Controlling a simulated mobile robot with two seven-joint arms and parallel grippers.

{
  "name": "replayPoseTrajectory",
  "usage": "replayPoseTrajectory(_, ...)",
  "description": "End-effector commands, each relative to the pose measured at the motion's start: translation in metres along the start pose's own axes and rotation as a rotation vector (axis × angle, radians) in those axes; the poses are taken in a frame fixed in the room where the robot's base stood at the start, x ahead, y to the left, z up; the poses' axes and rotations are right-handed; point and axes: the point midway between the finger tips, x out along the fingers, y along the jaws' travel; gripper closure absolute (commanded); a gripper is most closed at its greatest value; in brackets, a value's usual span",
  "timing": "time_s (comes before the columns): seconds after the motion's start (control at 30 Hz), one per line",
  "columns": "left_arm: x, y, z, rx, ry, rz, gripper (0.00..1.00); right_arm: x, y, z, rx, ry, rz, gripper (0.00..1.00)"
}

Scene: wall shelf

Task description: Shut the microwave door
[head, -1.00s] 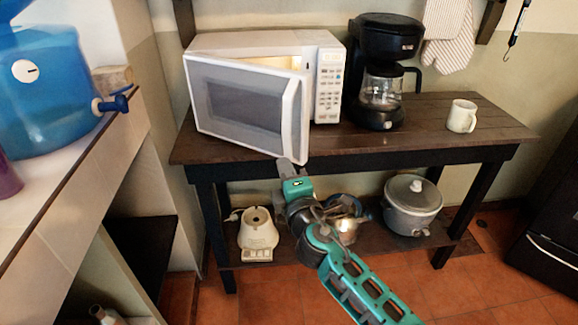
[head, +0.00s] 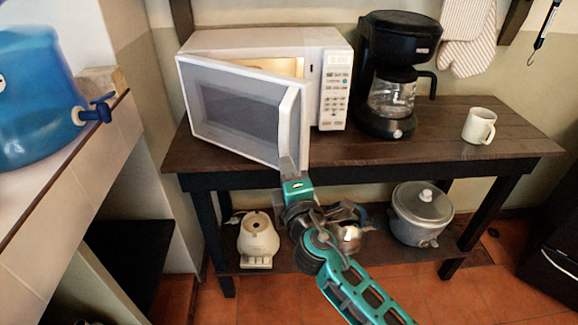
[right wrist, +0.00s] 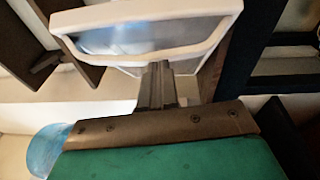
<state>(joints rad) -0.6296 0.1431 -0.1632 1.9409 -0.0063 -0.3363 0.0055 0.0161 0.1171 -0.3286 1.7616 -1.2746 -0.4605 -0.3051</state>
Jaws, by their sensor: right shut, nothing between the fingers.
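The white microwave (head: 335,90) stands on the dark wooden table, its inside lit. Its door (head: 235,110) is partly open, hinged at the left, with its free edge and handle swung out toward me. My right gripper (head: 288,164) is shut and empty, its fingertips at the lower free corner of the door. In the right wrist view the gripper (right wrist: 157,70) shows with fingers together, tips by the lower edge of the door (right wrist: 150,38). I cannot tell for certain whether they touch. My left gripper is not in view.
A black coffee maker (head: 392,75) stands right of the microwave, and a white mug (head: 479,126) further right. The lower shelf holds a cream appliance (head: 257,240) and a grey slow cooker (head: 421,212). A blue water jug (head: 38,100) sits on the left counter.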

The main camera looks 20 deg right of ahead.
Motion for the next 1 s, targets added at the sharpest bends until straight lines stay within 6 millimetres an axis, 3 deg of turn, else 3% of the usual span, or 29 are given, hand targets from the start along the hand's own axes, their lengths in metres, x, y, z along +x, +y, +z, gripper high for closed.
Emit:
replayPoseTrajectory(0.67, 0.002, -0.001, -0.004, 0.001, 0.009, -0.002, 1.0, 0.0, 0.001, 0.001, -0.001, -0.001, 0.0, 1.0)
replayPoseTrajectory(1.0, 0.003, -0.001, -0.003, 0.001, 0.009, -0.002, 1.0, 0.018, -0.003, 0.027, -0.003, -0.003, 0.002, 1.0)
